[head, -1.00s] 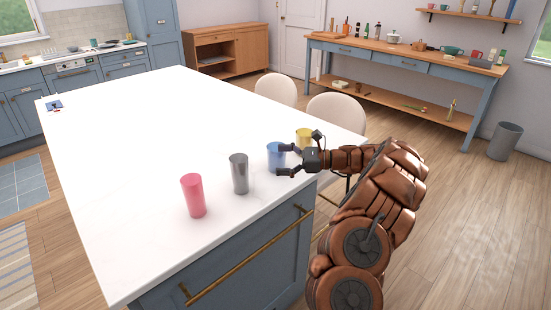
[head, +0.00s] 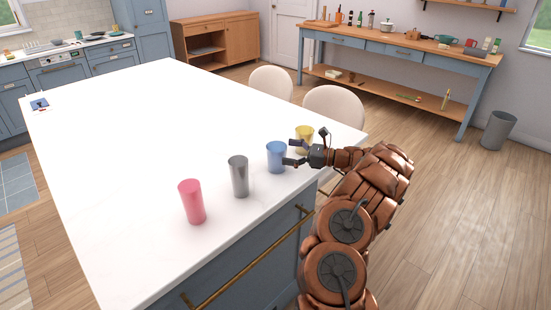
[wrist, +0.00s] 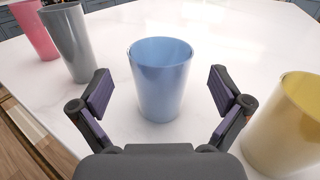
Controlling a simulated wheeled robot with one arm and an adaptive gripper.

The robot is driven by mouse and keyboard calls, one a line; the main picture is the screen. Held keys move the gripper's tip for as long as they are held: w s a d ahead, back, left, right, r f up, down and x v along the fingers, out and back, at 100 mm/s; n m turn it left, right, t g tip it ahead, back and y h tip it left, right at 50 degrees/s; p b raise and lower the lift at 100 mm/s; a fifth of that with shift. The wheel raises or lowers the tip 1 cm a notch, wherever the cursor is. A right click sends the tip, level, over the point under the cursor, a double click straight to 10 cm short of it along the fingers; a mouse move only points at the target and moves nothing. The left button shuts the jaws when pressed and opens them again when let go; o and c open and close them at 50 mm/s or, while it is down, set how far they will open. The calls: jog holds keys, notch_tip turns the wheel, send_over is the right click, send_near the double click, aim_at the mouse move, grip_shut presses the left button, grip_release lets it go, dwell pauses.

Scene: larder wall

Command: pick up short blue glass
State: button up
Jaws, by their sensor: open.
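The short blue glass (head: 276,157) stands upright on the white island top, between the grey glass and the yellow glass. In the wrist view the blue glass (wrist: 160,78) is centred just ahead of my gripper, with its open rim up. My gripper (head: 292,153) is open and empty, to the right of the blue glass in the head view. In the wrist view its two fingers (wrist: 162,98) stand apart, one toward each side of the glass, with a gap on both sides.
A grey glass (head: 239,176) and a pink glass (head: 192,202) stand left of the blue one. A yellow glass (head: 304,137) stands close behind my gripper and near its right finger in the wrist view. The island top (head: 130,130) is otherwise largely clear.

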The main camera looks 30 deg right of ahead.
aim_at(267, 147)
jog(key=x, duration=0.1)
jog(key=p+x, duration=0.1)
jog(key=x, duration=0.1)
jog(key=shift+w+a+r, duration=0.25)
jog(key=shift+r, duration=0.1)
jog(key=shift+w+a+f, duration=0.15)
jog(key=shift+w+a, duration=0.05)
jog(key=shift+c, duration=0.4)
jog(key=c, duration=1.3)
